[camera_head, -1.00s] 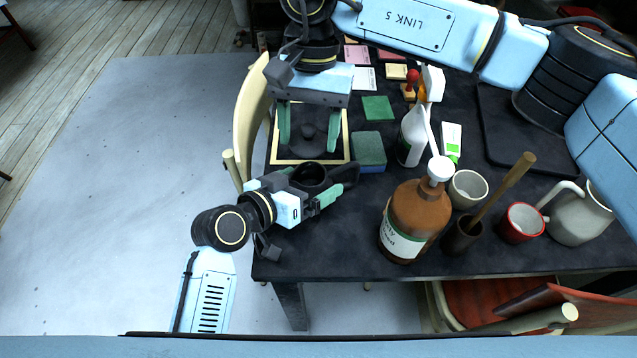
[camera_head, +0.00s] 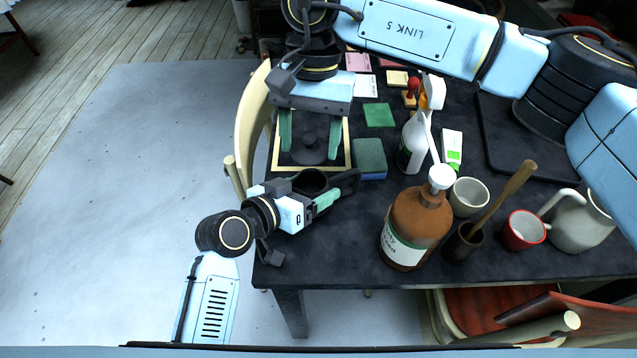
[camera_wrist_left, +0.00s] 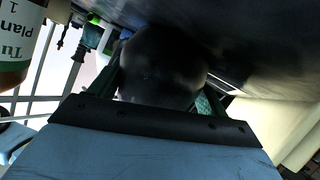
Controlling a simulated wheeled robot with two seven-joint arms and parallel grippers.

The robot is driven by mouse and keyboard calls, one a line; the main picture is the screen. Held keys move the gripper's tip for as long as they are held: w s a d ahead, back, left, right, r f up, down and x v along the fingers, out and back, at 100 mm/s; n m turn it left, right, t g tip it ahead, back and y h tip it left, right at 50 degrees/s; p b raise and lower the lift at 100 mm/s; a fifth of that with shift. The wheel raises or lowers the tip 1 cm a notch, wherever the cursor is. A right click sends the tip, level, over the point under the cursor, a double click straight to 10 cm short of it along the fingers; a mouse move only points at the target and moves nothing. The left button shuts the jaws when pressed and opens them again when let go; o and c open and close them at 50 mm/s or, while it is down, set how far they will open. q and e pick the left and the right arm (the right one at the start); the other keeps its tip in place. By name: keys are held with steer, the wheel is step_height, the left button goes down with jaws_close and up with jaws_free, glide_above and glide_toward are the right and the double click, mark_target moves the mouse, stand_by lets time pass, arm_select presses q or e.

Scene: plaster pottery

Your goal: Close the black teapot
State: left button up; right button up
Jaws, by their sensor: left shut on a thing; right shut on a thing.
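The black teapot (camera_head: 312,183) stands near the left edge of the dark table, its round top opening uncovered. My left gripper (camera_head: 318,208) is shut on the teapot from the near side. In the left wrist view its dark, rounded body (camera_wrist_left: 160,70) fills the space between the fingers. My right gripper (camera_head: 310,138) points down just behind the teapot, its green fingers on either side of the black lid (camera_head: 309,150). It is shut on the lid, which is apart from the opening. The lid's exact height is hard to tell.
A framed board (camera_head: 345,160) lies under the lid. A green-and-blue sponge block (camera_head: 369,157) is to its right. A brown pump bottle (camera_head: 415,222), a white spray bottle (camera_head: 411,148) and cups stand further right. A chair (camera_head: 252,120) is at the left edge.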

glide_above(310, 171)
steer(key=s, duration=0.3)
steer(key=shift+d+f, duration=0.1)
steer(key=shift+f, duration=2.35)
steer(key=shift+f, duration=0.9)
steer(key=shift+f, duration=0.7)
steer(key=o, duration=1.1)
steer(key=v, duration=1.2)
